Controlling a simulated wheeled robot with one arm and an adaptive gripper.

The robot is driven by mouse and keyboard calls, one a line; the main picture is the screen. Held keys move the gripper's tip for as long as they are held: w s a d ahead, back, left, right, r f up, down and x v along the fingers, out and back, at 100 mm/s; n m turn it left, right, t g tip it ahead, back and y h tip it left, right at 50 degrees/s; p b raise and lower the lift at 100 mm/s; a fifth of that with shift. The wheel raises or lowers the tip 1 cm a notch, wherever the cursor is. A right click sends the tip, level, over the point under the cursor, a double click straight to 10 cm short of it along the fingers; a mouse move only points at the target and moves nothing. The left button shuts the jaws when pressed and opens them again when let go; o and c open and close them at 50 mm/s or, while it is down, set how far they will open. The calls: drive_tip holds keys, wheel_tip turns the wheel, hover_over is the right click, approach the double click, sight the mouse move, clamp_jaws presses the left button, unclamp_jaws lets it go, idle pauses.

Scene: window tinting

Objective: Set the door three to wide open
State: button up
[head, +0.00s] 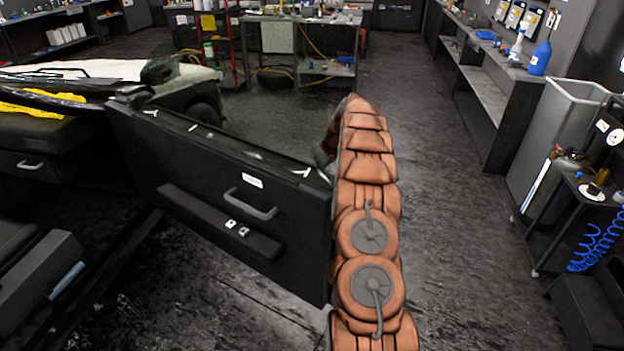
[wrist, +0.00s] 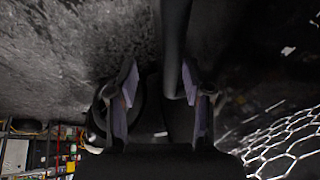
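A black car door (head: 225,200) stands swung out from the dark car at left, its inner side facing the head camera. It has a grey pull handle (head: 250,204), a small white label too small to read, and two switches on an armrest. My brown padded arm reaches forward past the door's free edge; my gripper is hidden in the head view. In the wrist view my gripper (wrist: 160,85) has its two fingers apart. A dark upright bar (wrist: 174,45), perhaps the door's edge, shows between them, closer to the right finger; contact cannot be told.
Free floor (head: 460,240) lies right of the door and arm. A workbench (head: 305,45) stands at the back, a shelf counter (head: 480,80) along the right wall. A grey bin (head: 565,130) and a cart (head: 580,200) with blue coiled hose stand at right.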

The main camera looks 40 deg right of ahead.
drive_tip(key=v, duration=1.1)
drive_tip(key=shift+s, duration=0.1)
